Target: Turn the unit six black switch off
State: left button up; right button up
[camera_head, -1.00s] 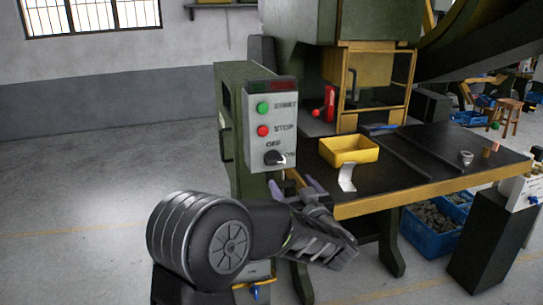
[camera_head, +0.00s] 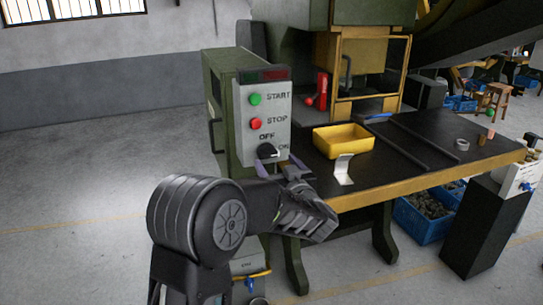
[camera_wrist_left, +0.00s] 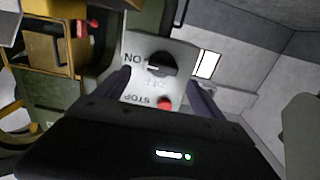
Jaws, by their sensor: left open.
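The black rotary switch (camera_head: 267,151) sits at the bottom of a grey control panel (camera_head: 243,128), with OFF printed above it and ON to its right. Its white mark points right toward ON. In the left wrist view the switch (camera_wrist_left: 161,63) appears upside down, its mark toward ON. My left gripper (camera_head: 277,168) is open just below the switch in the head view. In the left wrist view its fingers (camera_wrist_left: 160,88) stand on either side of the panel's lower part, with the switch between and beyond them. Contact cannot be told. My right gripper is not in view.
Above the switch are a red STOP button (camera_head: 256,123) and a green START button (camera_head: 255,99). To the right is a dark press table (camera_head: 400,170) with a yellow edge, carrying a yellow bin (camera_head: 343,150) and a bent metal piece (camera_head: 343,169). Floor to the left is clear.

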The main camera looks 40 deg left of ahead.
aim_at(270, 155)
pick_arm(q)
jog(key=x, duration=0.4)
jog(key=shift+w+a+p, duration=0.1)
jog(key=shift+a+p, duration=0.1)
jog(key=shift+p, duration=0.15)
jog(key=shift+c, duration=0.5)
jog(key=c, duration=1.3)
jog(key=shift+o, duration=0.2)
